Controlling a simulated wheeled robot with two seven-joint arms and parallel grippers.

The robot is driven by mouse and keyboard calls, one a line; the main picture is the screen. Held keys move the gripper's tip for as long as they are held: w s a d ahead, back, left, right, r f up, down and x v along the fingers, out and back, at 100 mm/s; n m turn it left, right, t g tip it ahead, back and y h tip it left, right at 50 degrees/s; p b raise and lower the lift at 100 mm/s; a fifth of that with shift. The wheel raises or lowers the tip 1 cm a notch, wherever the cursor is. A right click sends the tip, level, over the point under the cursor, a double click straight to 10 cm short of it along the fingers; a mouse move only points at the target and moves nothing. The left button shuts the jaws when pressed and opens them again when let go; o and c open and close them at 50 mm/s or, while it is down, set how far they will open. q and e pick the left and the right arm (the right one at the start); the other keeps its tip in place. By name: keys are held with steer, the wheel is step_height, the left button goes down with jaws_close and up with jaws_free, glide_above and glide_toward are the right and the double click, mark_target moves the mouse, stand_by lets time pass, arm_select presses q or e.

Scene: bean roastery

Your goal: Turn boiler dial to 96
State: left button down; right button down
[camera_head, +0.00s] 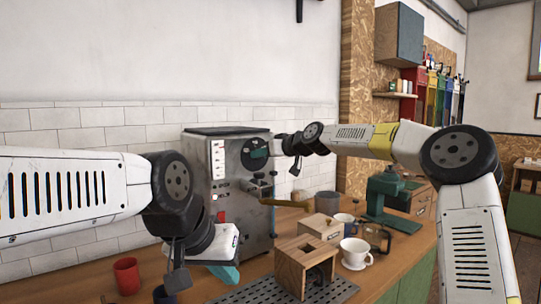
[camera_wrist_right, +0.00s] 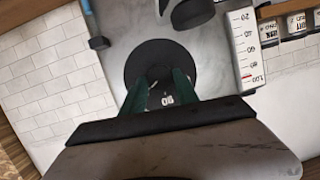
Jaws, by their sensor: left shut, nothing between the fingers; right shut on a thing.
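The boiler (camera_head: 232,200) is a grey metal machine against the tiled wall in the head view. Its dark round dial (camera_head: 250,160) is on the upper front and fills the middle of the right wrist view (camera_wrist_right: 137,62). My right gripper (camera_head: 264,152) is at the dial; its green fingers (camera_wrist_right: 160,90) are shut on the dial's dark knob, partly hidden between them. An upside-down number, seemingly 90, shows on the dial between the fingers. My left gripper (camera_head: 228,274) is shut and empty, pointing down at the boiler's lower left, apart from the dial.
A white scale strip (camera_wrist_right: 246,50) beside the dial has a red mark near 100. On the counter are a red cup (camera_head: 126,275), a wooden box (camera_head: 304,262), a white cup (camera_head: 356,254) and a green grinder (camera_head: 384,195). A dark grate (camera_head: 235,292) lies in front.

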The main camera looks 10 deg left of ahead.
steer(key=c, duration=0.9)
jaws_free()
steer(key=shift+f, duration=0.1)
steer(key=shift+v, duration=3.95)
steer(key=s+f, duration=0.1)
steer(key=s, duration=0.1)
steer(key=s+a+f+g+h, duration=0.1)
steer(key=s+f, duration=0.1)
steer(key=s+f+h, duration=0.1)
steer(key=s+f, duration=0.1)
steer(key=shift+s+a+f+n+g, duration=0.1)
steer(key=shift+s+a+n+g, duration=0.1)
steer(key=shift+n+g, duration=0.1)
steer(key=s+d+f+m+h, duration=0.2)
steer(key=s+d+f+m, duration=0.1)
steer(key=s+d, duration=0.5)
steer(key=s+d+f+m+g+h, duration=0.1)
steer(key=s+d+f+m+h, duration=0.1)
steer(key=s+d, duration=0.6)
steer(key=s+d+f+m+h, duration=0.3)
steer(key=s+d+f, duration=0.3)
steer(key=s, duration=1.1)
steer(key=shift+s+d+m+g, duration=0.15)
steer(key=shift+d+m, duration=0.1)
steer(key=shift+d, duration=0.55)
steer(key=shift+s+d+m+g, duration=0.15)
steer(key=shift+d+m, duration=0.1)
steer(key=shift+d, duration=0.5)
